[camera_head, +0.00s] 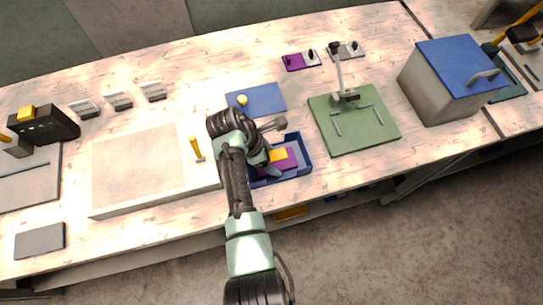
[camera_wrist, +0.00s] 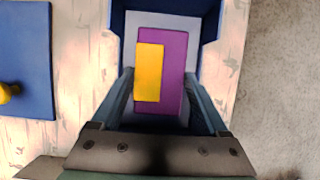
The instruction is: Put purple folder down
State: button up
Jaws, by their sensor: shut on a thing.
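The purple folder (camera_wrist: 173,70) is a flat purple piece with a yellow block (camera_wrist: 149,72) on its face. It also shows in the head view (camera_head: 291,160). It lies within the outline of the blue tray (camera_head: 308,158), whose wall shows in the wrist view (camera_wrist: 212,22). My gripper (camera_wrist: 158,78) is shut on the folder, one finger along each long side. I cannot tell whether the folder touches the tray floor. In the head view my arm hides the tray's left part.
A blue mat (camera_head: 268,97) with a yellow knob lies behind the tray. A green board (camera_head: 361,137) with an upright stand is to the right. A pale raised slab (camera_head: 105,205) is to the left. A grey box with a blue lid (camera_head: 455,62) stands further right. The table's front edge is close to the tray.

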jog(key=o, duration=1.3)
jog(key=shift+f, duration=0.1)
jog(key=shift+c, duration=0.2)
